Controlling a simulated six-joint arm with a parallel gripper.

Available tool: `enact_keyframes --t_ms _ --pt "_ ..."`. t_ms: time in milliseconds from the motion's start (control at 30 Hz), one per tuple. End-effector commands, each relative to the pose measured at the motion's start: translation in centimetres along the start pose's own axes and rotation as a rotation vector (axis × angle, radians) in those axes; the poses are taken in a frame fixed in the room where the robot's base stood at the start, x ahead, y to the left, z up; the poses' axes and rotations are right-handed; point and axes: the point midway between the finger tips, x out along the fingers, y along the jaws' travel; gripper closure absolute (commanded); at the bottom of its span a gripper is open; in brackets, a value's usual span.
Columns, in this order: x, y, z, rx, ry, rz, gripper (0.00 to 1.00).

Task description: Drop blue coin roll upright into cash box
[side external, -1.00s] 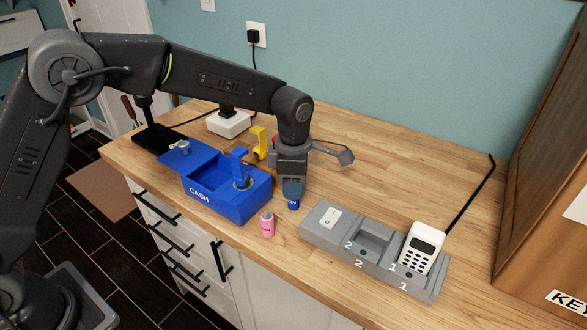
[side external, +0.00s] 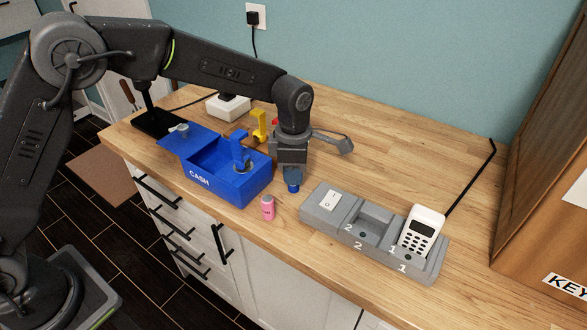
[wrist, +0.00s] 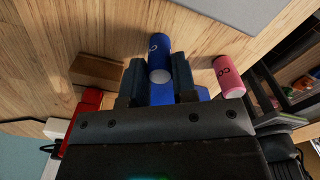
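The blue coin roll (side external: 293,184) stands upright under my gripper (side external: 292,172), at or just above the counter. In the wrist view the roll (wrist: 159,57) sits between the two fingers of my gripper (wrist: 160,70), its pale end toward the camera. Both fingers lie against its sides, and the gripper looks shut on it. The blue cash box (side external: 215,184), marked CASH, stands open just left of the gripper, its lid (side external: 184,140) folded back to the left. A blue upright piece with a round grey part is at its right end.
A pink coin roll (side external: 268,208) stands close in front, right of the box; it also shows in the wrist view (wrist: 228,77). Yellow (side external: 259,126) and red items lie behind. The back right counter is clear.

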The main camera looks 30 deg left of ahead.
Motion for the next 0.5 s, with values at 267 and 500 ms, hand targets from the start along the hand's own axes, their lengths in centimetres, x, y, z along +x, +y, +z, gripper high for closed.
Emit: enact_keyframes --t_ms 267,500 --pt "-0.01 0.01 0.00 0.000 0.000 0.001 0.92" --pt "-0.29 0.04 0.04 0.000 -0.002 0.002 0.92"
